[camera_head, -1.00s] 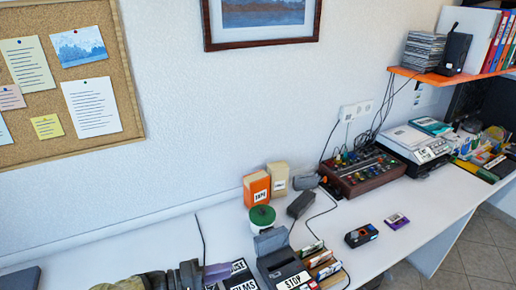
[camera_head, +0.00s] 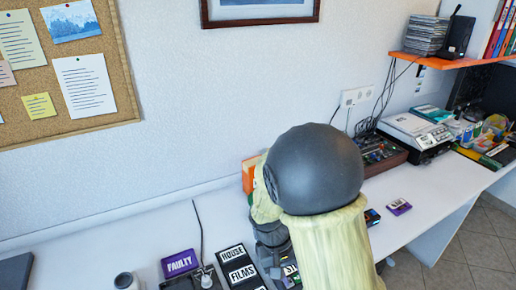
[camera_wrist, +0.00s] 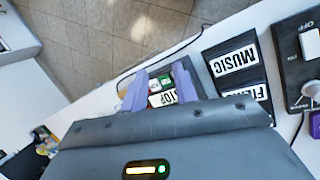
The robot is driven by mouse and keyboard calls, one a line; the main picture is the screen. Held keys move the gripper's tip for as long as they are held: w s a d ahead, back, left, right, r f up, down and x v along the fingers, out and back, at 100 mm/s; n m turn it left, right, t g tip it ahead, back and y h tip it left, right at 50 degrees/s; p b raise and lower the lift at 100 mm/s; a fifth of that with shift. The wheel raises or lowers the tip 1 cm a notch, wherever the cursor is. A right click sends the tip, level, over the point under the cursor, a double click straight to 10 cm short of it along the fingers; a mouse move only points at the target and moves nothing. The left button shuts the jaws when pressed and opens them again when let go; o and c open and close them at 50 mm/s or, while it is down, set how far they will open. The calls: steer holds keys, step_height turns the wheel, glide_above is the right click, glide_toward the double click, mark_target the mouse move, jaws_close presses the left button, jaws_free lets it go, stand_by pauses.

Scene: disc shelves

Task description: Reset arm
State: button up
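My gripper (camera_wrist: 160,90) shows in the wrist view as two lavender fingers standing apart. Nothing is clearly held between them. Beyond the gap, a dark device with a STOP label (camera_wrist: 160,99) shows partly. In the head view my raised arm, with a dark round joint (camera_head: 315,168) and pale sleeve, fills the lower middle. It hides the gripper's fingers and much of the desk behind it.
HOUSE and FILMS labelled slots (camera_head: 238,265) and a purple FAULTY tag (camera_head: 180,263) lie left of my arm. A mixer (camera_head: 380,153), printer-like device (camera_head: 415,133) and orange shelf (camera_head: 455,57) are at right.

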steer(key=shift+s+d+r+m+t+y+b, duration=0.95)
steer(key=shift+s+d+t+y+b, duration=1.05)
steer(key=shift+d, duration=1.3)
step_height(320, 180, up, 14)
steer(key=p, duration=1.4)
steer(key=shift+w+f, duration=0.1)
